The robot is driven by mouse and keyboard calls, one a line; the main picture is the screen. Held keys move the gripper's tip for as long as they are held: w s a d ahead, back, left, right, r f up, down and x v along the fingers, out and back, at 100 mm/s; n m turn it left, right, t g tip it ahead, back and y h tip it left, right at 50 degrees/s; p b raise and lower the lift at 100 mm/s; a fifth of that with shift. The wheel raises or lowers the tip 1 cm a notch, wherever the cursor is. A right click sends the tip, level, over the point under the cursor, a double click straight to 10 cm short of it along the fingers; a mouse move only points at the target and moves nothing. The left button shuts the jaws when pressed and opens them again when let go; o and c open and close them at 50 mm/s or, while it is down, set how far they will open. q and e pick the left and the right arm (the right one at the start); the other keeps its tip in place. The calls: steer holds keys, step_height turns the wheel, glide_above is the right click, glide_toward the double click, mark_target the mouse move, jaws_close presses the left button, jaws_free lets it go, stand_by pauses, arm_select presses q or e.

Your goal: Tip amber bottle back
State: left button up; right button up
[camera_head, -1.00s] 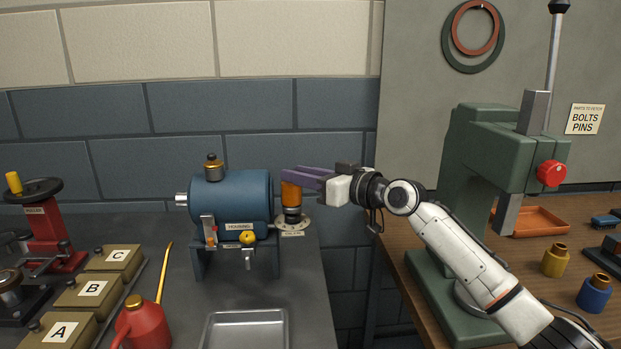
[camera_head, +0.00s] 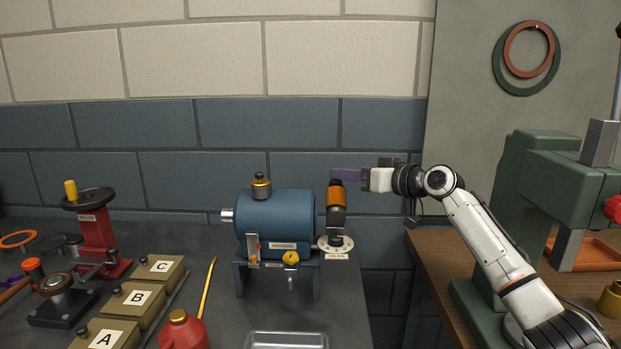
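The amber bottle (camera_head: 336,197) stands about upright on the round oiler base (camera_head: 336,247) at the right end of the blue motor housing (camera_head: 290,215). It has a dark top and a dark lower part. My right gripper (camera_head: 340,174) comes in from the right at the height of the bottle's top. Its purple fingers overlap the bottle's dark top, which hides part of them. I cannot tell whether they touch it, or whether they are open or shut. My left gripper is out of view.
A metal tray (camera_head: 287,341) and a red oil can (camera_head: 183,331) are in front of the housing. Boxes marked A, B and C (camera_head: 158,270) stand to the left. A green press (camera_head: 535,200) stands on the wooden bench at right. A gap separates the benches.

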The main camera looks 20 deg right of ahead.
steer(key=o, duration=0.3)
steer(key=shift+s+d+f, duration=0.1)
steer(key=shift+s+f, duration=0.1)
steer(key=shift+f, duration=0.35)
steer(key=o, duration=0.4)
steer(key=shift+f, duration=0.1)
steer(key=shift+w+a+f, duration=0.1)
steer(key=shift+w+a, duration=0.05)
steer(key=shift+a, duration=0.1)
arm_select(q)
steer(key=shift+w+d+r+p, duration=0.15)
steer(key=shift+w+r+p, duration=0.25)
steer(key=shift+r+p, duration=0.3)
arm_select(e)
steer(key=s+d+r, duration=0.1)
steer(key=s+r, duration=0.1)
steer(key=s+d+r, duration=0.2)
steer(key=s, duration=0.1)
steer(key=s+d+r, duration=0.2)
steer(key=s, duration=0.1)
steer(key=shift+r, duration=0.35)
